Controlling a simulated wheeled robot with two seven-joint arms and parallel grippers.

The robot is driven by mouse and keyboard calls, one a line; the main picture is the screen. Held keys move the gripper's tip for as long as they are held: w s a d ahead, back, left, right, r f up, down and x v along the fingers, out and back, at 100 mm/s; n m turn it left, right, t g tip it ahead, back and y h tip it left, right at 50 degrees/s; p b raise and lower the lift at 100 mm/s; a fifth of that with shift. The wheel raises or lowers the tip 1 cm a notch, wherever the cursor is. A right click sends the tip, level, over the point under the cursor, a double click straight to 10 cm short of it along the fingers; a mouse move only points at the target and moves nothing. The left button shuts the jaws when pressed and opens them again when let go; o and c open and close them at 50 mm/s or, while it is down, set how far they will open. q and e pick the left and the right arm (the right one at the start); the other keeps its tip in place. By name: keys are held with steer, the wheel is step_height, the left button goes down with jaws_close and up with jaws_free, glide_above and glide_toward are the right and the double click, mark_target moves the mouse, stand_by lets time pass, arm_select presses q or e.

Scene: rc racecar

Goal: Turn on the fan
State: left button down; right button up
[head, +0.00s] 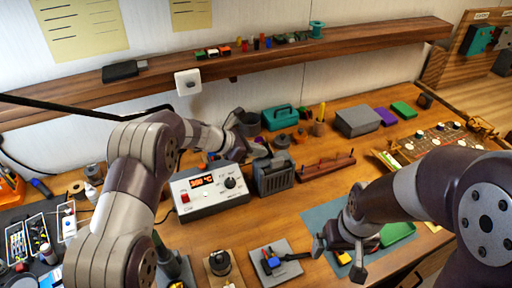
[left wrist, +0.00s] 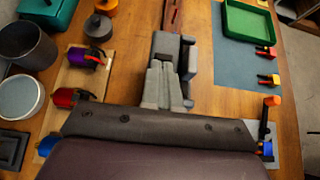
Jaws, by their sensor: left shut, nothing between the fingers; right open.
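A dark grey box with a slatted front (head: 273,178), which looks like the fan, stands on the bench right of the soldering station. In the left wrist view its top (left wrist: 188,58) shows at and beyond my fingertips. I cannot make out a switch or whether it is running. My left gripper (head: 268,153) is shut and empty, over the top of the box; its fingers show in the left wrist view (left wrist: 166,84). I cannot tell whether they touch it. My right gripper (head: 338,258) is open and empty over the front of the bench, near a blue-grey mat.
The soldering station (head: 208,190) with a red display stands just left of the box. A brown rack (head: 327,166) lies to its right. A teal toolbox (head: 280,117) and a grey box (head: 357,121) are behind. A shelf (head: 220,63) crosses the wall.

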arm_select(q)
steer(key=shift+w+d+r+g+y+p, duration=0.15)
steer(key=shift+d+r+g+y+p, duration=0.2)
steer(key=shift+r+y+p, duration=0.35)
steer(key=shift+d+f, duration=0.2)
steer(key=shift+d, duration=0.05)
steer(key=shift+w+d+r+b, duration=0.1)
steer(key=shift+w+d+b, duration=0.2)
steer(key=shift+d, duration=0.15)
steer(key=shift+r, duration=0.1)
arm_select(e)
steer(key=shift+r, duration=0.95)
arm_select(q)
steer(key=shift+r, duration=0.1)
steer(key=shift+r+p, duration=0.6)
steer(key=shift+r, duration=0.15)
arm_select(e)
steer(key=shift+r, duration=0.5)
